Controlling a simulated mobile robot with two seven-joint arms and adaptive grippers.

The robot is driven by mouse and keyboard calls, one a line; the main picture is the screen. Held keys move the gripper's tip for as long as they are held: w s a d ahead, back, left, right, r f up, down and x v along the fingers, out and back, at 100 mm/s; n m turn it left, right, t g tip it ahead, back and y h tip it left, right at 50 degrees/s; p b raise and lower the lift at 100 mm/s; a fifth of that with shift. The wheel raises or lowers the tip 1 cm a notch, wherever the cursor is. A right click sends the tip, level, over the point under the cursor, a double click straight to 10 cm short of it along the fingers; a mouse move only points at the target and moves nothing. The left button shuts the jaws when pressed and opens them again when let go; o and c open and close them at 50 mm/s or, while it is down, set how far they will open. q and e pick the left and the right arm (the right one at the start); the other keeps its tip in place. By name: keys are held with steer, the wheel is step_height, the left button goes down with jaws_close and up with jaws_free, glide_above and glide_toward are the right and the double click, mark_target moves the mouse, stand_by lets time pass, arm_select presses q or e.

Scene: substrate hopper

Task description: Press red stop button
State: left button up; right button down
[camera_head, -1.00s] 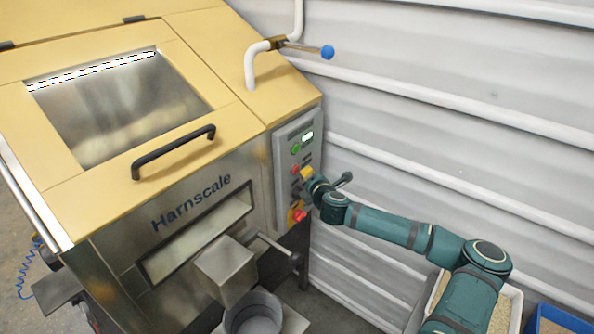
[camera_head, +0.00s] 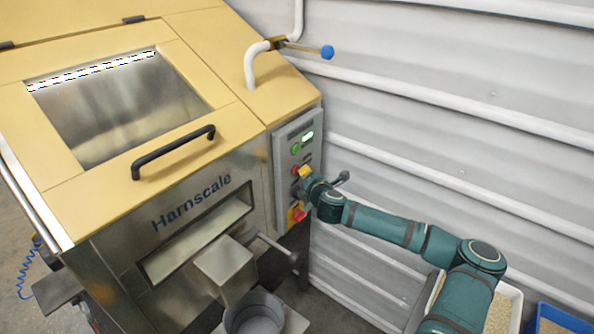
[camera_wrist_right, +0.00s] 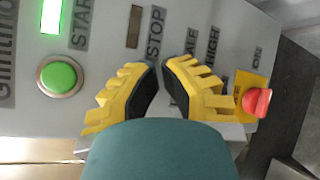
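The grey control panel (camera_head: 284,150) is on the right side of the yellow-topped machine. The red stop button (camera_head: 295,169) shows as a small red spot below the green button (camera_head: 295,149). My right gripper (camera_head: 304,174) is at the panel, close beside the red button; I cannot tell whether it touches. In the right wrist view, the yellow fingers of my right gripper (camera_wrist_right: 159,66) are partly open, with a narrow empty gap at the tips. They sit below the STOP label (camera_wrist_right: 155,32), and the stop button is hidden there. My left gripper is not in view.
A larger red knob (camera_wrist_right: 257,102) on a yellow plate sits right of the fingers in the wrist view. A black-knobbed lever (camera_head: 296,259) and a grey pot (camera_head: 254,314) are lower down. The white ribbed wall (camera_head: 450,110) stands behind my right arm.

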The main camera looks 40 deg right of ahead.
steer(key=shift+w+a, duration=0.15)
steer(key=shift+w, duration=0.25)
stand_by(0.5)
steer(key=shift+s, duration=0.1)
steer(key=shift+s+d, duration=0.25)
steer(key=shift+s, duration=0.5)
steer(key=s, duration=0.2)
steer(key=s+d+p, duration=0.1)
steer(key=s, duration=0.1)
steer(key=shift+s+d, duration=0.2)
steer(key=shift+s, duration=0.2)
stand_by(0.9)
